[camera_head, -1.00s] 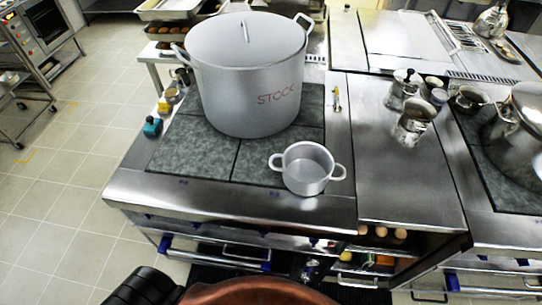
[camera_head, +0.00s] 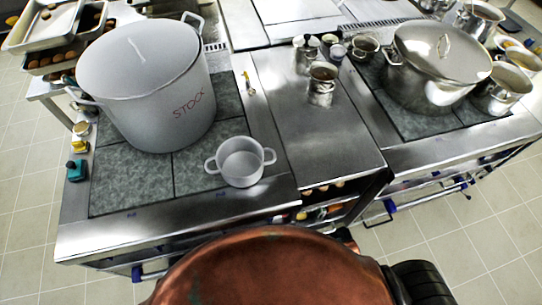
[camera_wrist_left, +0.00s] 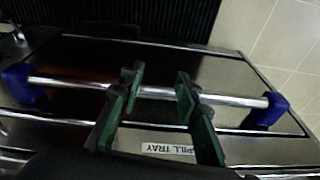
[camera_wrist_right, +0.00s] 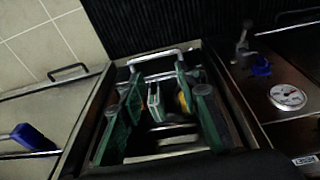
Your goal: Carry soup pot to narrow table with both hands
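A large grey lidded stockpot marked STOCK (camera_head: 165,100) stands upright on the dark left cooktop (camera_head: 115,190) in the head view. Its handles are at its left and far right sides. A second, shiny lidded pot (camera_head: 430,75) stands on the right cooktop. I cannot tell which surface is the narrow table. Neither gripper shows in the head view. My right gripper (camera_wrist_right: 158,76) is open and empty over an open compartment. No pot shows in either wrist view.
A small open two-handled pot (camera_head: 241,164) stands in front of the stockpot. A metal mug (camera_head: 321,90) is on the steel counter (camera_head: 310,145) between the cooktops. A rack of trays (camera_head: 45,30) is at the far left. Floor is clear at left and lower right.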

